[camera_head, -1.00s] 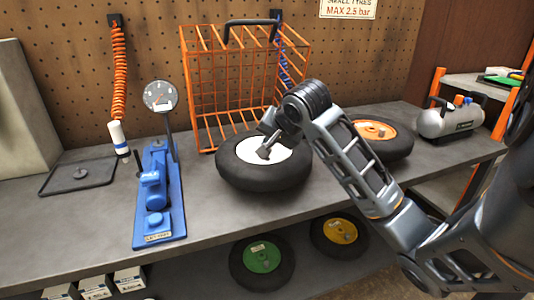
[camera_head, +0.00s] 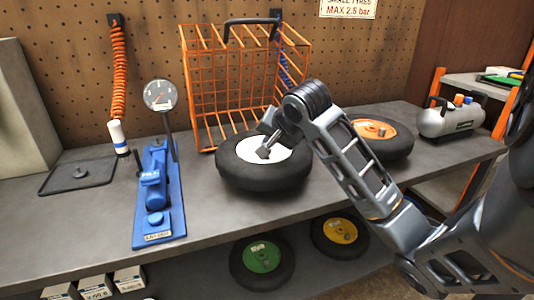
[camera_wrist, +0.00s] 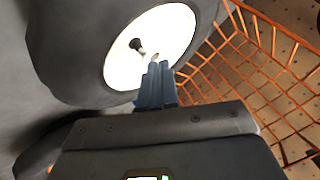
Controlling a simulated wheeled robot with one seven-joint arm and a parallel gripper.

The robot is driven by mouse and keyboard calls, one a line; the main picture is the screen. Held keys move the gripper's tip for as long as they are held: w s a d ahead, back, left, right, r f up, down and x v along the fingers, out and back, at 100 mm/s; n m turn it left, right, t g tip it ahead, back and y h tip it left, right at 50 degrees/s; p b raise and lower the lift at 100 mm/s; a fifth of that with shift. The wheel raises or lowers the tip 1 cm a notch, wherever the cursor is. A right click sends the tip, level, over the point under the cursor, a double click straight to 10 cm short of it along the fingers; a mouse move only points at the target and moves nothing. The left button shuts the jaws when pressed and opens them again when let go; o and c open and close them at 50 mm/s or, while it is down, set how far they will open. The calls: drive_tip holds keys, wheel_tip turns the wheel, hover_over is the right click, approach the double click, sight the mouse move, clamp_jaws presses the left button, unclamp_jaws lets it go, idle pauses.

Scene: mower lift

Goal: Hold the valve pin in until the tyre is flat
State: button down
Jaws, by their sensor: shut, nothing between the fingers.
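The tyre (camera_head: 262,180) with a white hub (camera_head: 281,152) lies flat on the bench in front of the orange cage. It also shows in the wrist view (camera_wrist: 65,50), with its white hub (camera_wrist: 172,32) and a dark valve stem (camera_wrist: 137,46) standing on the hub. My gripper (camera_head: 263,153) is over the hub with its fingers shut and empty. In the wrist view the fingertips (camera_wrist: 158,66) are close to a small pale piece beside the stem. I cannot tell whether they touch the valve pin, which is too small to make out.
The orange wire cage (camera_head: 193,100) stands right behind the tyre. A blue pump (camera_head: 154,205) with a round gauge (camera_head: 160,95) is to the left. An orange-hubbed wheel (camera_head: 392,144) and a silver air tank (camera_head: 450,121) are to the right. A black tray (camera_head: 60,184) lies far left.

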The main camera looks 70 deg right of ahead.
sight(269, 160)
drive_tip(key=shift+f, duration=0.3)
drive_tip(key=shift+f+b, duration=0.35)
drive_tip(key=shift+b, duration=0.15)
idle(0.4)
drive_tip(key=shift+r, duration=0.15)
idle(3.2)
drive_tip(key=shift+r+p, duration=0.65)
drive_tip(key=shift+p, duration=0.1)
drive_tip(key=shift+r+p, duration=2.3)
drive_tip(key=shift+r, duration=0.15)
